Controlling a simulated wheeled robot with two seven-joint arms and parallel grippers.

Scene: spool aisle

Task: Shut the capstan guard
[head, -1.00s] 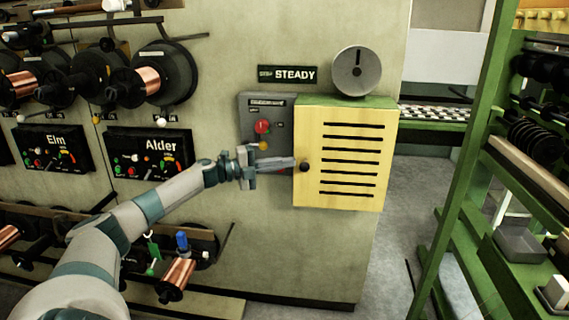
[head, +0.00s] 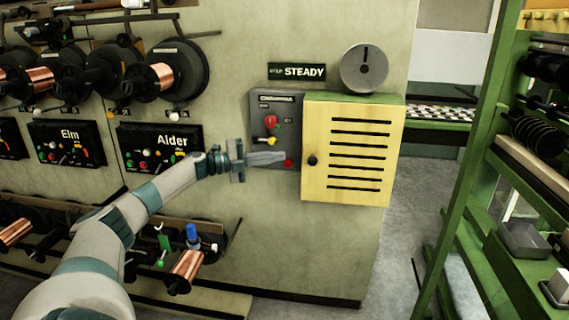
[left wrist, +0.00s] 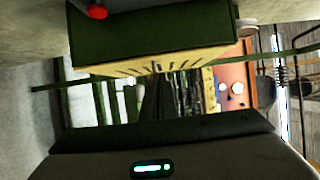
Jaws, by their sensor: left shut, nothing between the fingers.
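The capstan guard (head: 352,170) is a yellow slatted front on a green-topped box on the grey wall. It looks flush with the box, with no gap showing. Its black knob (head: 312,160) is at the left edge. My left gripper (head: 284,157) is shut and empty, pointing right, a short way left of the knob and apart from it. It covers part of the grey control panel (head: 264,105). In the left wrist view the green box (left wrist: 150,30) and its yellow slatted face (left wrist: 150,62) show above the dark gripper body. My right gripper is out of view.
The panel carries a red knob (head: 270,120) and a red button (head: 288,163) close to my left fingers. A grey disc (head: 364,68) sits above the box. Copper spools (head: 148,77) fill the left. A green rack (head: 470,180) stands right, with open floor between.

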